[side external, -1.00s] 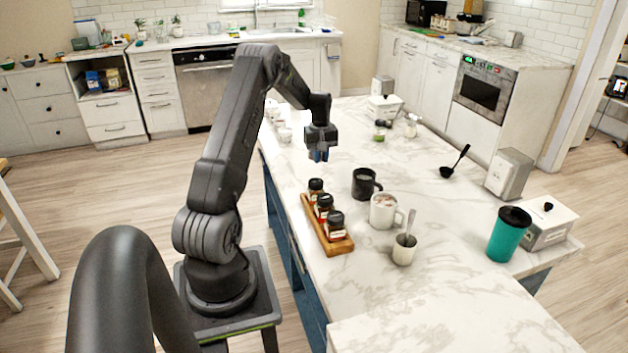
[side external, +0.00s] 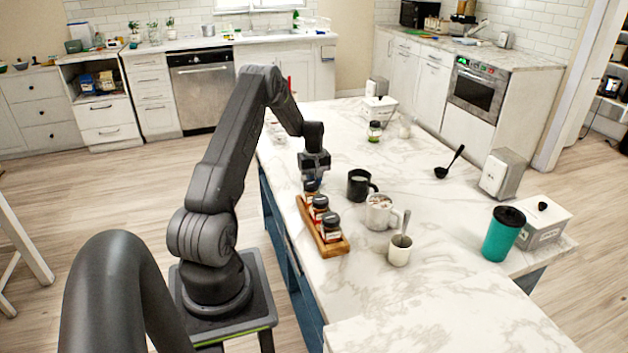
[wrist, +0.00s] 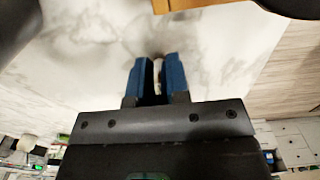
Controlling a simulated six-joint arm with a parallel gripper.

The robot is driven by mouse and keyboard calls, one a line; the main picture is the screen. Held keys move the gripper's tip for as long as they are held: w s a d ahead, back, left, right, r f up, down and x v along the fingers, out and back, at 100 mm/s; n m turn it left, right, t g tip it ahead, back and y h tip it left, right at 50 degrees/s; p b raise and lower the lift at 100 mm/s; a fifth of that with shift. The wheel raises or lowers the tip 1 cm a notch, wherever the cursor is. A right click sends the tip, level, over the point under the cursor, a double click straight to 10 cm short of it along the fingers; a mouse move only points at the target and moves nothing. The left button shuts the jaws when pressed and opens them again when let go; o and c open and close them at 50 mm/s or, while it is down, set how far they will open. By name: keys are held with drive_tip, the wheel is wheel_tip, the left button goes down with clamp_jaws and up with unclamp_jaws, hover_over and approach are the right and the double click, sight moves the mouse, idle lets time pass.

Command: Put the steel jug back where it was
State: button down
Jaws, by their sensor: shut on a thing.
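I cannot make out a steel jug in either view. My gripper (side external: 314,176) is low over the marble counter, just behind the far end of the wooden spice rack (side external: 334,248) and left of the black mug (side external: 357,187). In the wrist view its blue fingers (wrist: 157,78) are close together on a narrow pale thing (wrist: 157,70), mostly hidden, so I cannot tell what it is. The rack's edge also shows at the top of the wrist view (wrist: 190,4).
Several spice jars (side external: 331,227) stand in the rack. Right of it are a white mug (side external: 378,213), a cream cup with a spoon (side external: 399,254) and a teal tumbler (side external: 498,240). A black ladle (side external: 442,172) lies farther back. The front counter (side external: 440,310) is clear.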

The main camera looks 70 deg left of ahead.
drive_tip(key=shift+f, duration=0.1)
drive_tip(key=c, duration=1.5)
unclamp_jaws()
drive_tip(key=o, duration=0.4)
